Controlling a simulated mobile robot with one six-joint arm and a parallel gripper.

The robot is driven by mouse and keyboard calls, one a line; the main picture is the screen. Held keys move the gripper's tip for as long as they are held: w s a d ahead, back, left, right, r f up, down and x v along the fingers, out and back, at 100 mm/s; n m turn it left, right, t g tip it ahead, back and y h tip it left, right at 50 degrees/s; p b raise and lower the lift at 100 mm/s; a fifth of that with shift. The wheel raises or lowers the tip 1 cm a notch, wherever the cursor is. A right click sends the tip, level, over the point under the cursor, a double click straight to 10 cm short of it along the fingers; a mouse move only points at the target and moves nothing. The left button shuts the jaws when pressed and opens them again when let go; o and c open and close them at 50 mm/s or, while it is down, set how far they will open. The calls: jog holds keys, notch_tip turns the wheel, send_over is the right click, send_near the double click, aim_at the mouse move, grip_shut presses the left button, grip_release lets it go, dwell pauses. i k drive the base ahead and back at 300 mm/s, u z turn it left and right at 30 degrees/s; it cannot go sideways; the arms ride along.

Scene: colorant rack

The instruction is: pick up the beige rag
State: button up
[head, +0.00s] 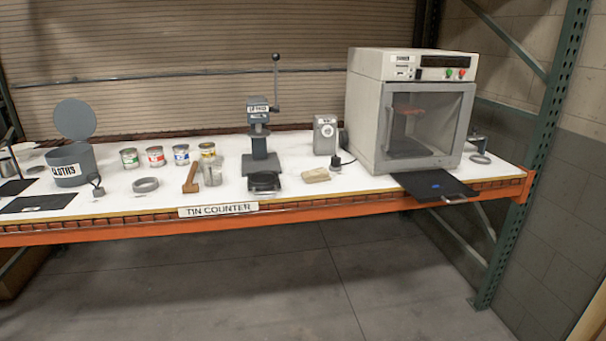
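The beige rag (316,175) lies folded and flat on the white top of the counter (225,190), a little right of the middle of the head view. It sits between the black round base of the lever press and the large oven-like cabinet, close to the counter's front edge. Nothing covers it. My gripper is not in view.
The lever press (259,143) stands left of the rag, with a small grey timer-like box (325,135) behind it. Several tins (155,156) stand left. The floor in front is clear.

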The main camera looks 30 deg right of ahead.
aim_at(318, 175)
jog(key=u, duration=0.45)
jog(key=i, duration=0.9)
jog(key=u, duration=0.1)
